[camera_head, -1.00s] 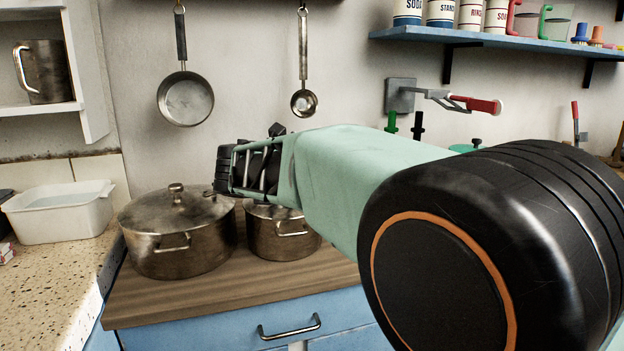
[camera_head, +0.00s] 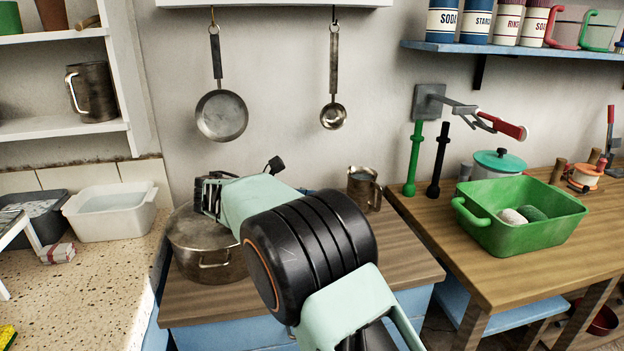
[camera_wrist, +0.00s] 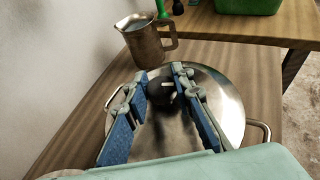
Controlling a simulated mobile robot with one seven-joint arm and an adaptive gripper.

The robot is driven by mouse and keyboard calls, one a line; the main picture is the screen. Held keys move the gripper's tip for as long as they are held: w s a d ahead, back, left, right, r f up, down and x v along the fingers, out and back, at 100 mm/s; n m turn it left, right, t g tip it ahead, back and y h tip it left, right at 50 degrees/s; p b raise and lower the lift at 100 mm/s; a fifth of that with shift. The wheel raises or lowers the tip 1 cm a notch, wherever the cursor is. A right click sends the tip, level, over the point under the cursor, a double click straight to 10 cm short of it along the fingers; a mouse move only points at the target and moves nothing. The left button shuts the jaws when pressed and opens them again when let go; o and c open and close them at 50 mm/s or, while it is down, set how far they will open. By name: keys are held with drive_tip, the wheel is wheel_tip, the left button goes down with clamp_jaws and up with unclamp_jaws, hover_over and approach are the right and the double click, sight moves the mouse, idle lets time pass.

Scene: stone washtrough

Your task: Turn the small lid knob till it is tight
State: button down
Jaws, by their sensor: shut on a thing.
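In the wrist view, my gripper (camera_wrist: 167,84) is above a shiny round pot lid (camera_wrist: 226,100), with its two blue-padded fingers either side of the small dark lid knob (camera_wrist: 161,95). It is shut on the knob. The lid lies flat on its pot, and a loop handle (camera_wrist: 266,130) shows at the right. How far the knob is turned cannot be told.
A metal jug (camera_head: 365,190) stands behind on the wooden counter, beyond the lid in the wrist view (camera_wrist: 145,42). A green tub (camera_head: 520,215) is on the table at right. A white basin (camera_head: 112,212) stands at left. A pan (camera_head: 221,115) and ladle (camera_head: 333,115) hang behind.

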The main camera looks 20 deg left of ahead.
drive_tip(key=shift+w+r+m+g+h+p, duration=0.15)
drive_tip(key=shift+m+g+h+p, duration=0.55)
drive_tip(key=shift+p, duration=1.55)
drive_tip(key=shift+w+r+m+g+h+p, duration=0.1)
drive_tip(key=shift+m+g+h+p, duration=0.3)
drive_tip(key=shift+m+h+p, duration=1.2)
drive_tip(key=shift+s+f+n+y+p, duration=0.3)
drive_tip(key=shift+s+p, duration=0.05)
drive_tip(key=shift+p, duration=0.9)
drive_tip(key=c, duration=1.6)
unclamp_jaws()
drive_tip(key=shift+g, duration=0.3)
drive_tip(key=shift+w+n+t+y+b, duration=0.25)
drive_tip(key=shift+n+t+y+b, duration=0.15)
drive_tip(key=shift+b, duration=0.8)
drive_tip(key=shift+s+n+t+y+b, duration=0.1)
drive_tip(key=shift+n+t+y+b, duration=0.25)
drive_tip(key=shift+b, duration=0.8)
drive_tip(key=shift+f+n+y+b, duration=0.15)
drive_tip(key=shift+n+y+b, duration=0.2)
drive_tip(key=shift+b, duration=0.65)
drive_tip(key=shift+t+b, duration=0.25)
drive_tip(key=shift+b, duration=0.25)
drive_tip(key=n+t+y+b, duration=0.1)
drive_tip(key=n+y+b, duration=0.2)
drive_tip(key=b, duration=0.7)
drive_tip(key=shift+f+n+t+y, duration=0.1)
drive_tip(key=shift+n+t+y, duration=0.2)
drive_tip(key=shift+t+y, duration=0.1)
